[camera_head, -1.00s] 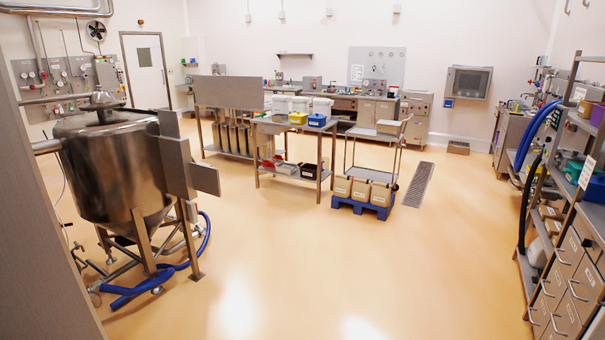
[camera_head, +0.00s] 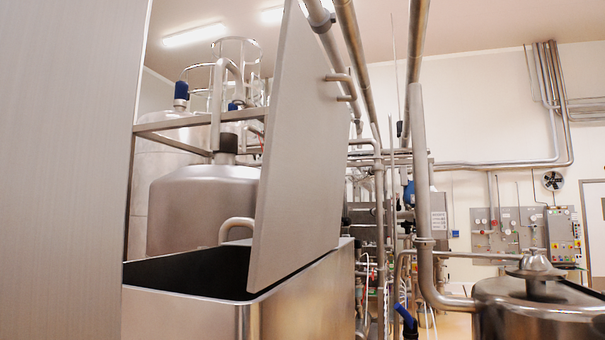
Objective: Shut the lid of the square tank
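The square tank (camera_head: 310,300) is a steel box at the lower middle of the head view. Its top is open and the inside looks dark. Its lid (camera_head: 300,150) is a flat grey plate that stands steeply raised, slightly tilted, above the right part of the opening. A bent handle (camera_head: 342,85) shows at the lid's right edge. The lid's top runs out of the picture. My gripper is not in view.
A large flat grey panel (camera_head: 65,170) fills the left side. Rounded steel tanks (camera_head: 195,205) and pipes (camera_head: 360,60) stand behind the square tank. A round lidded vessel (camera_head: 535,305) is at the lower right, with a bent pipe (camera_head: 425,200) beside it.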

